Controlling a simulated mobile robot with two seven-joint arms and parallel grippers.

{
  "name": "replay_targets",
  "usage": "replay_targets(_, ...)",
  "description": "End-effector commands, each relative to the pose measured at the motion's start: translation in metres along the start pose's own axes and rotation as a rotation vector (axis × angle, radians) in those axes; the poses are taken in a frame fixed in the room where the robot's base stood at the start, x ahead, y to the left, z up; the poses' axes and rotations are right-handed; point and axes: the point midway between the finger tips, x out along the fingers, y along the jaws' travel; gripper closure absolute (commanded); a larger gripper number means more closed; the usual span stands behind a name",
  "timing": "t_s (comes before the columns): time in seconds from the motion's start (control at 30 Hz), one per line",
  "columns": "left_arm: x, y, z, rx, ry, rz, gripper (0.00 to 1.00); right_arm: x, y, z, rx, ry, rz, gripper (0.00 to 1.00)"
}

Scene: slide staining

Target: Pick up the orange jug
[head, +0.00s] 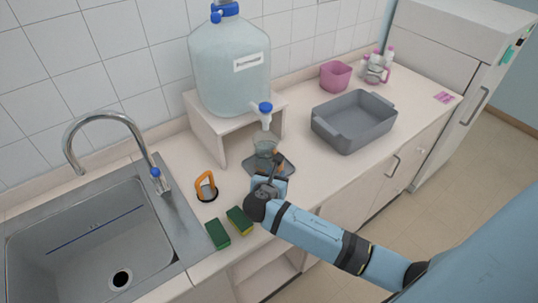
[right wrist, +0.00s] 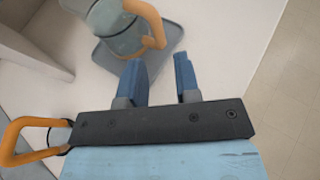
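A clear glass jug (head: 264,147) with an orange handle stands on a small grey tray (head: 288,169) under the tap of the big water container. In the right wrist view the jug (right wrist: 112,30) is at the top, with its orange handle (right wrist: 155,24) on the right side. My right gripper (right wrist: 160,80) is open and empty, its two blue fingers pointing at the jug's handle side with a gap between. In the head view my right gripper (head: 272,180) is close in front of the jug and partly hides the handle. My left gripper is not in view.
A second orange-handled thing (head: 206,187) with a dark base stands left of my right gripper. Two green-yellow sponges (head: 228,229) lie near the front edge, beside the sink (head: 172,240). The water container (head: 231,65) sits on a white stand (head: 207,123). A grey basin (head: 348,137) is to the right.

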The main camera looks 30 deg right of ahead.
Motion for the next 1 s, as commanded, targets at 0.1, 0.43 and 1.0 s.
replay_targets(0.1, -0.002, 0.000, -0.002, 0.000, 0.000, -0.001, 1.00, 0.017, 0.000, 0.001, -0.001, -0.001, 0.000, 0.70)
replay_targets(0.43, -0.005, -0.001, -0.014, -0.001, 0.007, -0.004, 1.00, 0.049, 0.003, 0.004, 0.000, 0.000, -0.001, 0.70)
replay_targets(1.0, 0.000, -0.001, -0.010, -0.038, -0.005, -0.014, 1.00, 0.078, 0.004, 0.001, 0.001, 0.002, 0.004, 0.91)
